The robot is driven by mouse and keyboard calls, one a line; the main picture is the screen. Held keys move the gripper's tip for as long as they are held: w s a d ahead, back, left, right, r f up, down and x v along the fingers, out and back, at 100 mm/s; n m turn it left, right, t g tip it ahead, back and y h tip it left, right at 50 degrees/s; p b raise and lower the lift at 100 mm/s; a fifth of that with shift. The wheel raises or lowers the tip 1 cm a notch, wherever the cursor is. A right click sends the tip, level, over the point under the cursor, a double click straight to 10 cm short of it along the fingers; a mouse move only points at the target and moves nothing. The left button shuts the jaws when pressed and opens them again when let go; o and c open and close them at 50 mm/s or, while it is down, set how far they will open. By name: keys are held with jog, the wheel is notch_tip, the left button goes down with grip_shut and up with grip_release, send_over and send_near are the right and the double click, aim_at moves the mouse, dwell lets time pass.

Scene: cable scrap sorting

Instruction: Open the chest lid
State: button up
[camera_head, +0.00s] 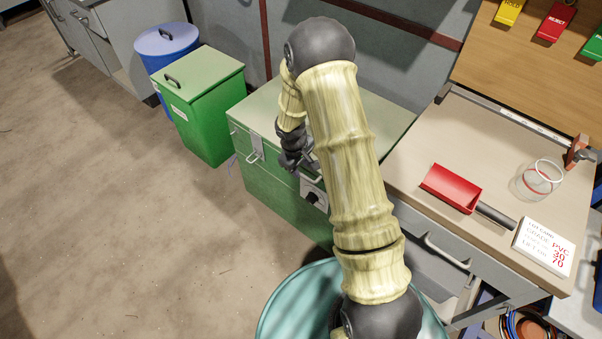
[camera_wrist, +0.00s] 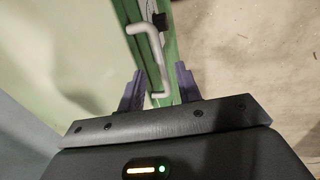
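The green chest (camera_head: 268,192) stands against the wall, partly hidden behind my arm. Its pale green lid (camera_head: 258,108) lies shut, with latches on the front and a pale handle. My gripper (camera_head: 299,166) is at the chest's front edge. In the wrist view, the fingers of my gripper (camera_wrist: 158,88) are apart, one on each side of the lid's front edge. The pale bar handle (camera_wrist: 146,28) runs along the green front, and its near end reaches between the fingers. I cannot tell whether the fingers touch it.
A green bin (camera_head: 208,125) and a blue drum (camera_head: 165,42) stand left of the chest. A workbench (camera_head: 415,150) with a red scoop (camera_head: 450,187), a glass jar (camera_head: 541,178) and a label card (camera_head: 544,246) is at the right. A teal round container (camera_head: 285,310) is in front. The left floor is clear.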

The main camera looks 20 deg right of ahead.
aim_at(302, 174)
jog(key=shift+w+d+f, duration=0.15)
jog(key=shift+f, duration=0.8)
jog(key=shift+w+d+f, duration=0.1)
jog(key=shift+d+f, duration=0.05)
jog(key=shift+f, duration=0.8)
